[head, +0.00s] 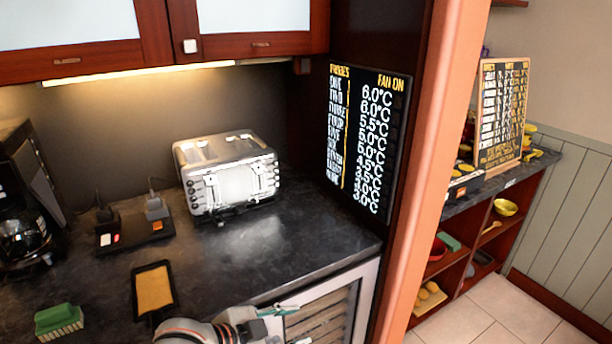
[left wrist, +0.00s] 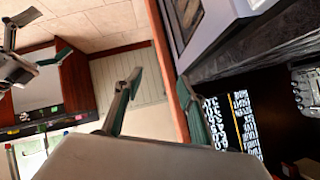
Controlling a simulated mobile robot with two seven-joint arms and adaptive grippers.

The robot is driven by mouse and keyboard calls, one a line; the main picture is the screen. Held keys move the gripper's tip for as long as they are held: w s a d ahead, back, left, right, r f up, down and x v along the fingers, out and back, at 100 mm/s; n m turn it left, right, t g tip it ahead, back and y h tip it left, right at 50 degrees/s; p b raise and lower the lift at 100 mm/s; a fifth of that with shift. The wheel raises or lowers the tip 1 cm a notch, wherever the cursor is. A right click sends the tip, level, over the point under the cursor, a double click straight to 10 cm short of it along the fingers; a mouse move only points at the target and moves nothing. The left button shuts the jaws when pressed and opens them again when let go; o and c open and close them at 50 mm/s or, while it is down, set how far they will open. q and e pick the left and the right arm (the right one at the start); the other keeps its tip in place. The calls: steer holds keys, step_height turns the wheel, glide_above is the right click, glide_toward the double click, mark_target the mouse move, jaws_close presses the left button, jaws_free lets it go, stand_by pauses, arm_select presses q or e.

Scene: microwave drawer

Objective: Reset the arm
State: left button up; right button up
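My left gripper (head: 280,312) shows at the bottom of the head view, in front of the counter's front edge and the glass-fronted appliance below it. In the left wrist view, its two green-padded fingers (left wrist: 158,82) stand wide apart with nothing between them. Another gripper of mine, the right one (left wrist: 42,38), shows at the left edge of the left wrist view. Its fingers are spread and I see nothing between them. The right gripper is not in the head view.
The dark counter (head: 245,258) holds a toaster (head: 228,175), a coffee maker (head: 25,215), a black-framed tray (head: 153,290) and a green sponge-like block (head: 58,320). The glass-fronted appliance (head: 325,310) is under the counter. An orange post (head: 435,170) stands right of it.

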arm_select(q)
steer(key=s+a+f+n+t+y, duration=0.35)
steer(key=a+f+n, duration=0.55)
steer(key=f, duration=0.5)
steer(key=s+a+f+n+y, duration=0.2)
steer(key=s+a+f+y, duration=0.1)
steer(key=s+a+f, duration=0.5)
steer(key=s+a, duration=0.2)
steer(key=s, duration=0.1)
steer(key=shift+s+a+f+n, duration=0.25)
steer(key=shift+f+n, duration=0.05)
steer(key=shift+f, duration=0.1)
steer(key=shift+g, duration=0.25)
